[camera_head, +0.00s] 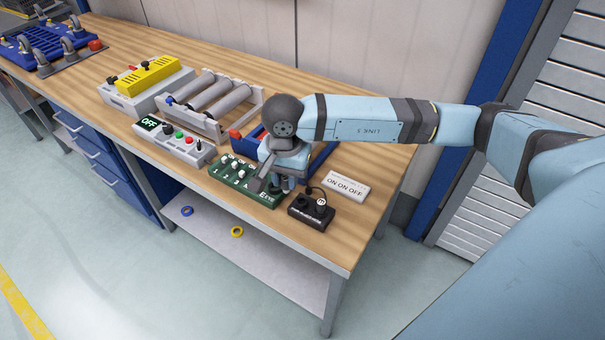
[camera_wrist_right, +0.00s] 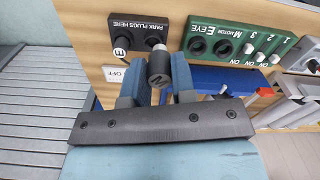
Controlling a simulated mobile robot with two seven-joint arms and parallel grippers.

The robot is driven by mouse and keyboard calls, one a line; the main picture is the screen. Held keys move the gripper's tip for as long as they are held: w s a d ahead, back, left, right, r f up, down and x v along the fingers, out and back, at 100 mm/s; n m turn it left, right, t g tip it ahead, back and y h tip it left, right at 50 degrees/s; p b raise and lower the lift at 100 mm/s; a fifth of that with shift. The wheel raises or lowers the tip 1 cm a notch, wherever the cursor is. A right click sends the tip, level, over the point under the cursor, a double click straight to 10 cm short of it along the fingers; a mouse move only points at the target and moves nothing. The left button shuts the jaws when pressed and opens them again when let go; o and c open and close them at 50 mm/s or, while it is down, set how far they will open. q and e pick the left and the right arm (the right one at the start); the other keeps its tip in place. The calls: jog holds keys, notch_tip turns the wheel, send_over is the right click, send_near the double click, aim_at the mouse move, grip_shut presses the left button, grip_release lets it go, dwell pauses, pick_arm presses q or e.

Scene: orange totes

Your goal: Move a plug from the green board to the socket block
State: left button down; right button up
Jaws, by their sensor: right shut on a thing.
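The green board (camera_head: 231,176) lies on the bench; in the right wrist view its two sockets (camera_wrist_right: 211,47), marked E EYE and M MOTOR, look empty. The black socket block (camera_head: 305,213) stands to its right, printed PARK PLUGS HERE in the wrist view (camera_wrist_right: 125,26). My left gripper is not in view.
A grey control box (camera_head: 175,141), a roller rack (camera_head: 211,97) and a yellow-topped box (camera_head: 140,82) stand to the left. The bench's right front corner is clear.

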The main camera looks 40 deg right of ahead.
jog(key=shift+w+d+f+m+b, duration=0.2)
jog(key=shift+d+f+m+b, duration=0.65)
jog(key=shift+m, duration=2.8)
jog(key=shift+w+d+f+m+b, duration=0.35)
jog(key=shift+d+f+m, duration=0.8)
jog(key=shift+m, duration=2.55)
jog(key=shift+w+d+f+m+b, duration=0.1)
jog(key=shift+d+f+m+b, duration=0.9)
jog(key=shift+m, duration=2.65)
jog(key=shift+a+f, duration=0.2)
jog(key=shift+f, duration=0.3)
jog(key=shift+a+f, duration=0.2)
jog(key=shift+f, duration=0.25)
jog(key=shift+f, duration=0.2)
jog(key=shift+f+b, duration=0.7)
jog(key=shift+b, duration=0.05)
jog(key=shift+f, duration=0.25)
jog(key=o, duration=1)
